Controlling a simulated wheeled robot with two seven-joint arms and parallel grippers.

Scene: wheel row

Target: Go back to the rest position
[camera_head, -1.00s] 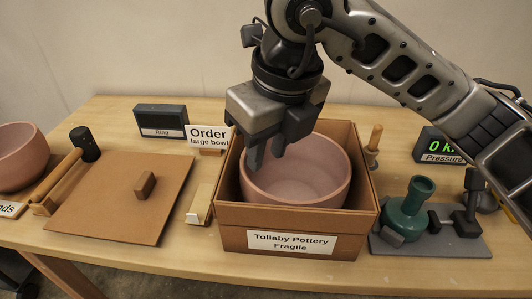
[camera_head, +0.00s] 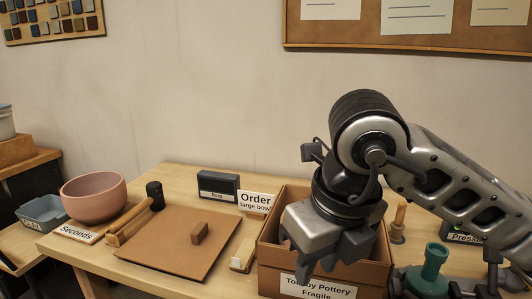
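My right gripper (camera_head: 318,262) hangs over the front left part of the cardboard box (camera_head: 378,278), with its fingers pointing down. The fingers look apart, with nothing visible between them. The box carries a white label reading "Tollaby Pottery Fragile" on its front. My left gripper is not in view.

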